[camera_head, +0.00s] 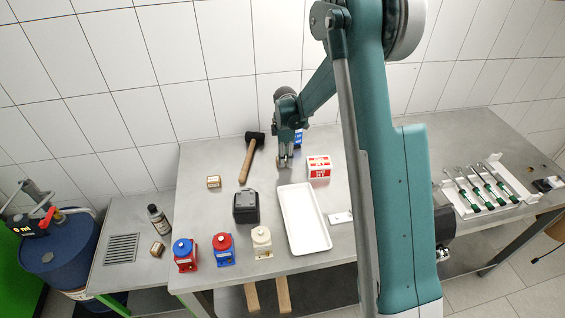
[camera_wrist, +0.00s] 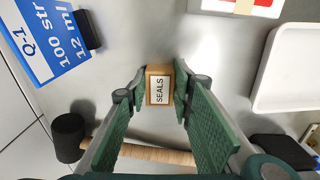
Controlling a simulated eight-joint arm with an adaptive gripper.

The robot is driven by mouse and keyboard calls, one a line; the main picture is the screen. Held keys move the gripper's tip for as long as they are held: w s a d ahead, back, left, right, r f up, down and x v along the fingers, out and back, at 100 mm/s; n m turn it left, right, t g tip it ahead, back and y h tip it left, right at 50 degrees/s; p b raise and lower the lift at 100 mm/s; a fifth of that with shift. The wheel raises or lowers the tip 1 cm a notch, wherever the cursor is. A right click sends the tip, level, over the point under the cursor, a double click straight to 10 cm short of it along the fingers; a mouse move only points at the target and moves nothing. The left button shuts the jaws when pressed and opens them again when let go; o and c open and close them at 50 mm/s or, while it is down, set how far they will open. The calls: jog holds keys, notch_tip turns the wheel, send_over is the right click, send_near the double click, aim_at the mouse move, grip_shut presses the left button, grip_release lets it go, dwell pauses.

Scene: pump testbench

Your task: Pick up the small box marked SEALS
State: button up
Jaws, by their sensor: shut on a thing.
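The small brown box marked SEALS (camera_wrist: 159,86) shows in the wrist view between my fingertips, its white label facing the camera. My gripper (camera_wrist: 159,92) is shut on it, with a green-padded finger on each side. In the head view my gripper (camera_head: 286,162) points down over the back of the steel table, between the hammer and the red and white box. The box is too small to make out clearly between the fingers there. I cannot tell whether it touches the table or is just above it.
A hammer (camera_head: 248,160) lies left of my gripper, and a red and white box (camera_head: 319,167) stands right. A blue sign (camera_wrist: 45,40) is close by. A white tray (camera_head: 291,222) and a dark block (camera_head: 246,207) lie nearer the front. Another small box (camera_head: 213,182) sits left.

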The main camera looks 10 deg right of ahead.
jog(key=shift+r, duration=0.1)
notch_tip(320, 180, up, 10)
dwell(0.9)
jog(key=shift+d, duration=0.1)
dwell(0.4)
